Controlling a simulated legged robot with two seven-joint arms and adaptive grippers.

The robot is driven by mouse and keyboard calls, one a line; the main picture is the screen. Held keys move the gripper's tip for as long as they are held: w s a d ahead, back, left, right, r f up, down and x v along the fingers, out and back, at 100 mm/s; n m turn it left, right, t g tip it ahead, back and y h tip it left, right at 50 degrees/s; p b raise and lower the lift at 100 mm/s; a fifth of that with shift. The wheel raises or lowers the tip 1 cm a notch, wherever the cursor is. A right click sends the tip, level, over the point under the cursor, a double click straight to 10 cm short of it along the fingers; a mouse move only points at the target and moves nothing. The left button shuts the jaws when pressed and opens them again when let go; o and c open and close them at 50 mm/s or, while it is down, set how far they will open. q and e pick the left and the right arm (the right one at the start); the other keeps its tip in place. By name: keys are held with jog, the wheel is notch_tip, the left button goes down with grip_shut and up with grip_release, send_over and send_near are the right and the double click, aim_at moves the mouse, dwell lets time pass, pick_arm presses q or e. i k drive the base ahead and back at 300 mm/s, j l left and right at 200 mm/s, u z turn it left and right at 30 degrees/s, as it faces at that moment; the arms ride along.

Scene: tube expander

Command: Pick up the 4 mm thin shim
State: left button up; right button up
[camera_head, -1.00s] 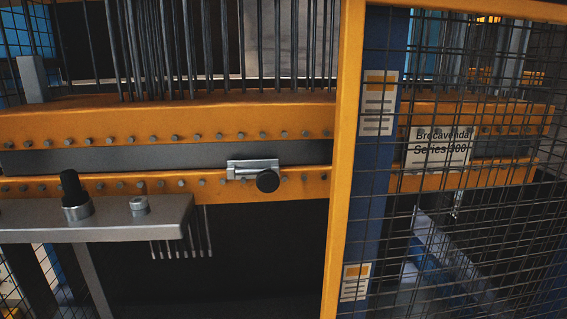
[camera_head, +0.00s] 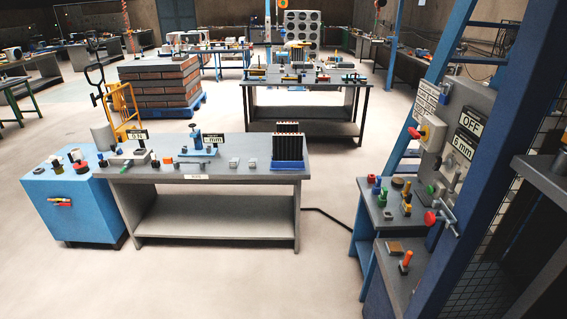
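I cannot single out the 4 mm thin shim. A grey workbench (camera_head: 222,174) stands in the middle of the view with several small grey metal pieces on top, among them one piece (camera_head: 233,163) and another (camera_head: 252,164) right of centre. They are too small to tell by thickness. Two black displays stand on the bench: a left one (camera_head: 137,135) and a right one (camera_head: 213,139) whose text ends in "mm". Neither of my grippers is in view.
A blue cabinet (camera_head: 75,205) adjoins the bench on the left. A blue rack of dark upright tubes (camera_head: 288,150) stands at its right end. At right, a control panel with "OFF" (camera_head: 470,124) and "6 mm" (camera_head: 462,149) signs rises above a small tool-covered table (camera_head: 385,214). The floor in front is clear.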

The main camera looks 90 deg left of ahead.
aim_at(253, 162)
jog(key=u, duration=3.35)
jog(key=k, duration=0.55)
jog(key=i+j+u, duration=0.15)
jog(key=u, duration=0.8)
jog(key=i+l, duration=0.15)
jog(key=i, duration=0.65)
jog(key=i+l, duration=0.15)
jog(key=i, duration=0.65)
jog(key=i+l, duration=0.15)
jog(key=i, duration=0.65)
jog(key=i+z, duration=0.1)
jog(key=i, duration=0.45)
jog(key=i+j+z, duration=0.1)
jog(key=i, duration=0.5)
jog(key=i+j+z, duration=0.1)
jog(key=i, duration=0.45)
jog(key=i+j+z, duration=0.1)
jog(key=i, duration=0.45)
jog(key=j, duration=0.1)
